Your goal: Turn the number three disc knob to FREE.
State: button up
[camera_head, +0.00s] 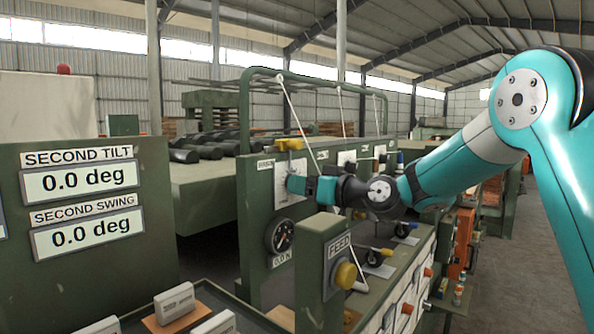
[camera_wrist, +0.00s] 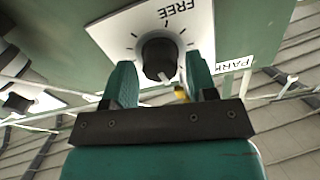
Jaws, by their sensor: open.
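A black round knob (camera_wrist: 158,56) sits on a white dial plate (camera_wrist: 112,32) with tick marks and the word FREE, upside down in the wrist view. A pale mark on the knob's lower edge lies on the side away from FREE. My gripper (camera_wrist: 160,68) is open, its two teal fingers on either side of the knob; I cannot tell if they touch it. In the head view my gripper (camera_head: 296,185) is at the white plate (camera_head: 289,170) on the green panel and hides the knob. No disc number is readable.
A round gauge (camera_head: 280,237) is below my gripper, and a FEED box with a yellow knob (camera_head: 345,275) stands nearer. Another dark knob (camera_wrist: 17,103) shows at left. A green rail (camera_head: 310,80) runs above the panel.

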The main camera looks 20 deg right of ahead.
jog(key=shift+w+f+b, duration=0.1)
jog(key=shift+b, duration=0.6)
jog(key=shift+b+v, duration=0.95)
jog(key=shift+v, duration=0.25)
jog(key=shift+a, duration=0.1)
